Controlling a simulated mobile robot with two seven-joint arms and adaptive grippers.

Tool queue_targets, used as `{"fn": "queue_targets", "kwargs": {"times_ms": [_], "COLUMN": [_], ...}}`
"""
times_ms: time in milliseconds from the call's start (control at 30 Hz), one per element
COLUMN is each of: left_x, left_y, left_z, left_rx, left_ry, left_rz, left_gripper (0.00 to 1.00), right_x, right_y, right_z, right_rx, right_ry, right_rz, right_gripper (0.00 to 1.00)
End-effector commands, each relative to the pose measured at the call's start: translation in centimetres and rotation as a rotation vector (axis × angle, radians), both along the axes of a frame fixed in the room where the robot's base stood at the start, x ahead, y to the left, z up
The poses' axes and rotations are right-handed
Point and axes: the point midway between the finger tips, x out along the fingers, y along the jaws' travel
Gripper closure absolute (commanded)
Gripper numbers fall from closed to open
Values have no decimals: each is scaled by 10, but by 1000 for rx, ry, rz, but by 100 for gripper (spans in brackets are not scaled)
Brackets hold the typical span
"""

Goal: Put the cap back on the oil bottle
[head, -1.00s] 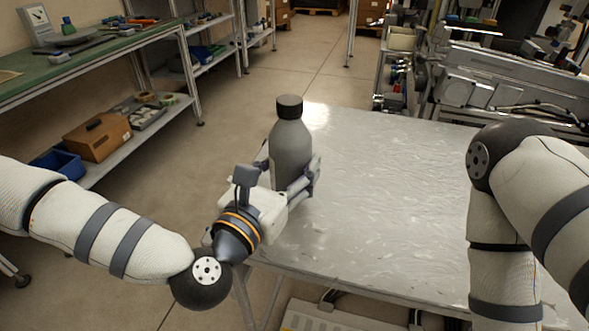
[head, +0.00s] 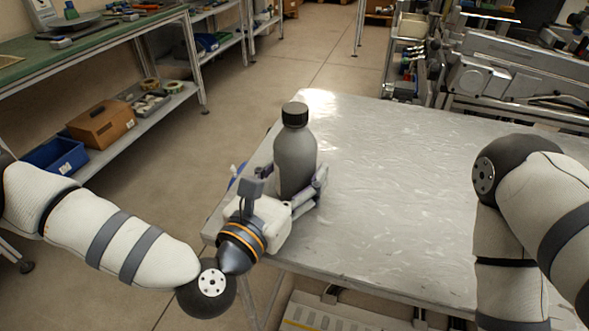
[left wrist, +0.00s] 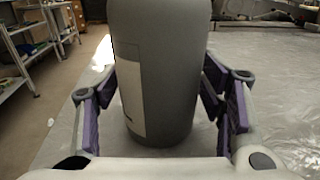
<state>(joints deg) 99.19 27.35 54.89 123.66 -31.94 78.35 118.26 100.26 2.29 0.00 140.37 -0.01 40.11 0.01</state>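The grey oil bottle (head: 296,158) stands upright near the left edge of the metal table, with a black cap (head: 295,114) on its top. It also shows in the left wrist view (left wrist: 160,75), with a pale label on its left side and its top cut off by the frame. My left gripper (head: 298,188) is low around the bottle, one finger on each side. In the left wrist view its purple pads lie close to the bottle's sides, with narrow gaps low down, so it looks open. My right gripper is out of view.
The metal table (head: 400,200) is bare to the right of the bottle, up to my right arm. A green-topped bench (head: 100,45) with shelves stands at the left, holding a brown box (head: 101,124) and a blue bin (head: 55,155). Machinery (head: 510,80) stands behind the table.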

Motion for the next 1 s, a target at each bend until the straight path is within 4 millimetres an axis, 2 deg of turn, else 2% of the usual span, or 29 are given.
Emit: {"fn": "queue_targets", "kwargs": {"times_ms": [400,467,800,1000], "left_x": [-2,-11,-81,-103], "left_y": [1,5,42,53], "left_z": [7,5,4,8], "left_rx": [0,-1,-1,-1], "left_ry": [-5,0,4,-6], "left_rz": [0,-2,1,0], "left_gripper": [26,26,26,26], "right_x": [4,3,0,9], "right_y": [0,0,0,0], "right_z": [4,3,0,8], "right_rx": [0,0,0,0], "right_ry": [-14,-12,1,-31], "right_rz": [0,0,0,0], "right_gripper": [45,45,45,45]}}
